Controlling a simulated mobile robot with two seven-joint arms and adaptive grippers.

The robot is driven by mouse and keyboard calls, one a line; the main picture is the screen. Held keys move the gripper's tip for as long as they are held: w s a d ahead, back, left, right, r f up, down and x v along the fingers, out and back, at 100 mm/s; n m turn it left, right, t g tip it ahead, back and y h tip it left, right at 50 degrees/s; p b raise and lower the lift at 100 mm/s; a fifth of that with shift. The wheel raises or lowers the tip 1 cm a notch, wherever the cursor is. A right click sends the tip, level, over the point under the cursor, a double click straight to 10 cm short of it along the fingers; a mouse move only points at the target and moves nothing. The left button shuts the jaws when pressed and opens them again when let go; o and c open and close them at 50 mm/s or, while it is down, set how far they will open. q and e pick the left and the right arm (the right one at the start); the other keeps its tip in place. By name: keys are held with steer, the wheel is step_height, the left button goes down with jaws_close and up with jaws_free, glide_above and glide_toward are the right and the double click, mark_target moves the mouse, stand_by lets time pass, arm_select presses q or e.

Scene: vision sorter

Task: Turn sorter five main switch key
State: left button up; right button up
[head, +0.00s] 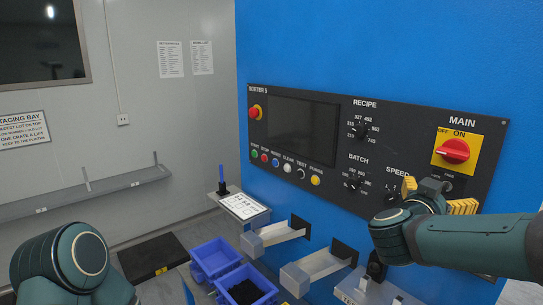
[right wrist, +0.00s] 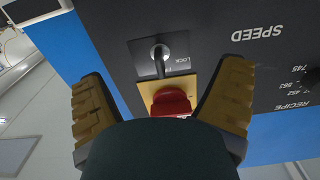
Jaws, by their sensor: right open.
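The SORTER 5 control panel (head: 330,150) is on a blue cabinet. At its right end, under MAIN, a red rotary switch (head: 453,151) sits on a yellow plate, its handle lying roughly level near the ON mark. Below it is a small dark plate with the key switch (right wrist: 160,54); in the head view my gripper mostly covers it. In the right wrist view the round silver lock has a dark, narrow piece at it, beside the word LOCK. My right gripper (head: 436,197) is open and empty, its yellow-brown fingers either side of the key switch area. My left gripper is out of view.
RECIPE (head: 360,130), BATCH (head: 354,184) and SPEED (head: 392,198) knobs lie left of my right gripper. A red stop button (head: 255,112) and several push buttons are farther left. Chutes (head: 318,267) and blue bins (head: 215,256) stand below the panel.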

steer(key=v, duration=0.5)
steer(key=shift+s, duration=0.1)
stand_by(0.3)
